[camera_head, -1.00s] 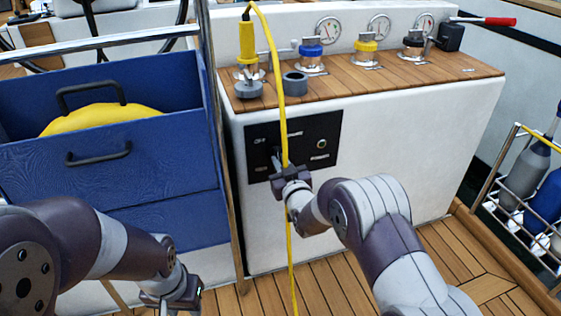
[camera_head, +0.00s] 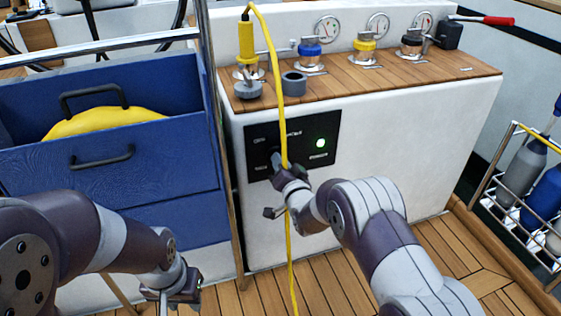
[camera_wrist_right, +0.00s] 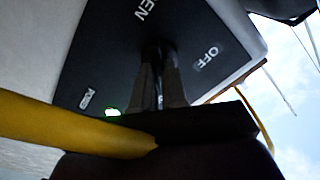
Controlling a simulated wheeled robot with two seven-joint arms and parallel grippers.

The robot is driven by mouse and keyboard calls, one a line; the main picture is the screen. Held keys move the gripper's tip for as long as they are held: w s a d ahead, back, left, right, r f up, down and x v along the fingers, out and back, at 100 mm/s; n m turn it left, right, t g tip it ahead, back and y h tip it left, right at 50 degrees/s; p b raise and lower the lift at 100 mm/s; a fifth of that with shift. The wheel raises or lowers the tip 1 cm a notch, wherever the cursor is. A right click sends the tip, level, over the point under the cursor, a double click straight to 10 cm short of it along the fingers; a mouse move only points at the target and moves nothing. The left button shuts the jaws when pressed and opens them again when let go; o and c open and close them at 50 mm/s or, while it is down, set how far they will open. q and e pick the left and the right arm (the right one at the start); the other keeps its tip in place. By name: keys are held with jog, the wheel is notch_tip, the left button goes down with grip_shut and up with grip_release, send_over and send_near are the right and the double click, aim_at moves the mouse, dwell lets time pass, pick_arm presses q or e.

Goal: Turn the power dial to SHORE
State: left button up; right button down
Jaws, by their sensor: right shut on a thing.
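The black power panel (camera_head: 328,132) is on the white cabinet front. Its small labels are mostly unreadable in the head view. A round lamp (camera_head: 320,143) on it glows green. My right gripper (camera_head: 278,163) is at the panel's lower left, its fingers shut on the dark dial, which they largely hide. In the right wrist view the dial (camera_wrist_right: 157,50) stands between the two fingers (camera_wrist_right: 159,88). OFF and a label ending in EN are legible there; where the dial points is unclear. My left gripper (camera_head: 178,288) hangs low at the left, away from the panel; its jaw opening is unclear.
A yellow cable (camera_head: 268,35) runs from the yellow plug (camera_head: 245,42) down past my right gripper and crosses the right wrist view (camera_wrist_right: 70,128). A blue locker (camera_head: 160,185) stands left. Blue, yellow and black valves (camera_head: 366,46) line the wooden top. A bottle rack (camera_head: 505,215) stands right.

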jog(key=shift+f+m, duration=0.15)
jog(key=shift+m, duration=0.45)
jog(key=c, duration=1.2)
grip_release()
jog(key=shift+o, duration=0.2)
jog(key=shift+s, duration=0.1)
jog(key=p+v, duration=0.4)
jog(key=v, duration=0.8)
jog(key=shift+s+p, duration=0.3)
jog(key=shift+p, duration=0.1)
jog(key=shift+d, duration=0.1)
